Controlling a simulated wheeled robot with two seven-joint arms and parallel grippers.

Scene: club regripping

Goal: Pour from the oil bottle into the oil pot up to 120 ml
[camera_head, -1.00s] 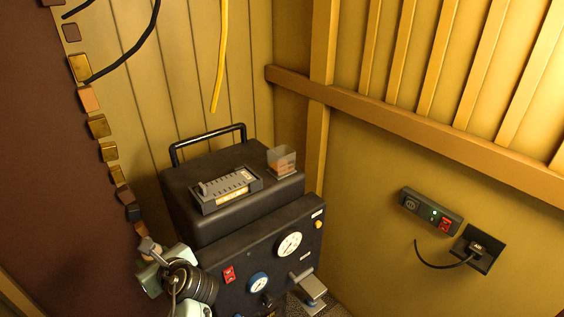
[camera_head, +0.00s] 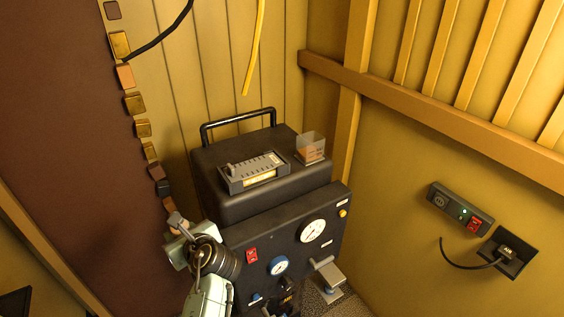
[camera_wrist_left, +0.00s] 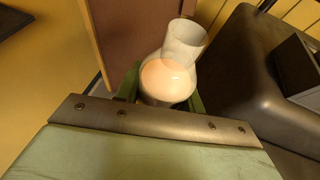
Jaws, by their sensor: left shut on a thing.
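My left gripper (camera_head: 178,238) is low in the head view, in front of the black machine's left side. In the left wrist view its green fingers (camera_wrist_left: 163,95) are shut around a clear, flask-like vessel (camera_wrist_left: 183,42) with a flared neck. Pale peach contents show in its round lower part. I cannot tell whether this is the oil bottle or the oil pot. In the head view a small grey-brown piece (camera_head: 176,219) shows at the gripper, too small to identify. My right gripper is not in view. No second vessel can be surely identified as the bottle or pot.
A black machine (camera_head: 215,185) with gauges and a handle stands in the corner. A brown panel (camera_head: 70,150) edged with small blocks fills the left. A power strip (camera_head: 455,207) is on the right wall.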

